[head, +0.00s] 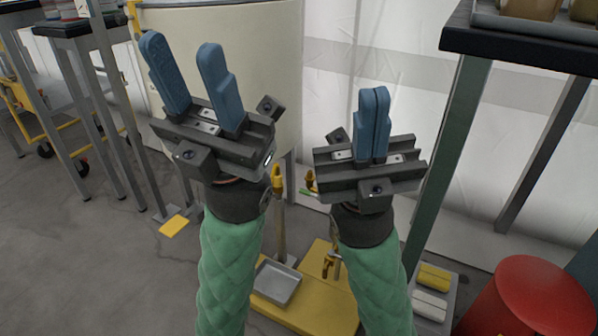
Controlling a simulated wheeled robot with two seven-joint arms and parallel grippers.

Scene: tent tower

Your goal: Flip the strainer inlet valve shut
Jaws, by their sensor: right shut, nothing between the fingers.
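My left gripper (178,75) is open, its two blue fingers apart with nothing between them. My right gripper (373,95) is shut and empty, its blue fingers together. A further yellow fitting (327,264) shows lower, partly hidden by my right arm. I cannot tell which is the strainer inlet valve or its handle position. Neither gripper visibly touches a fitting.
A yellow platform (290,313) with a grey tray (277,284) stands low between my arms. A red drum (537,300) is at the lower right. A dark-topped table (520,45) stands at right, metal-legged stands at left. The grey floor (90,260) at lower left is mostly clear.

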